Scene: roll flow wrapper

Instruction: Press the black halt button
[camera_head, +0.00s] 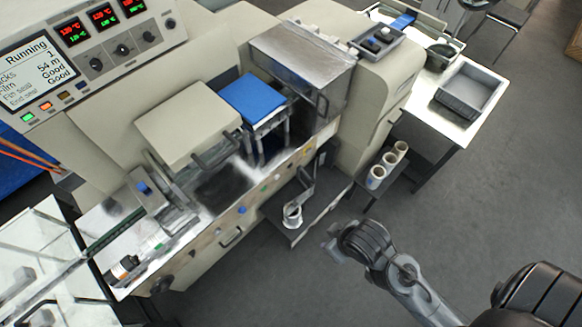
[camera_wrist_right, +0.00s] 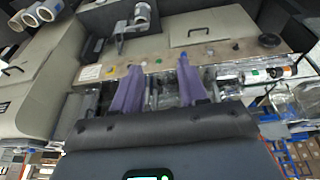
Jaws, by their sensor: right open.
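My right gripper (camera_head: 333,238) is in front of the wrapper machine, over the grey floor, empty and clear of the machine's front. In the right wrist view its two purple fingers (camera_wrist_right: 158,62) are apart with nothing held between them. They point toward the machine's front strip (camera_wrist_right: 150,66), which carries several small coloured buttons. A large black round control (camera_wrist_right: 270,40) sits toward the right end there. In the head view a dark round control (camera_head: 163,284) shows low on the front. I cannot tell which control is the halt button. My left gripper is not in view.
The control panel's screen (camera_head: 38,72) reads "Running", with small coloured buttons below it. A low shelf (camera_head: 318,208) with a roll core juts from the machine front. More white cores (camera_head: 376,176) stand on a side shelf. A grey tray (camera_head: 468,90) lies on the far table.

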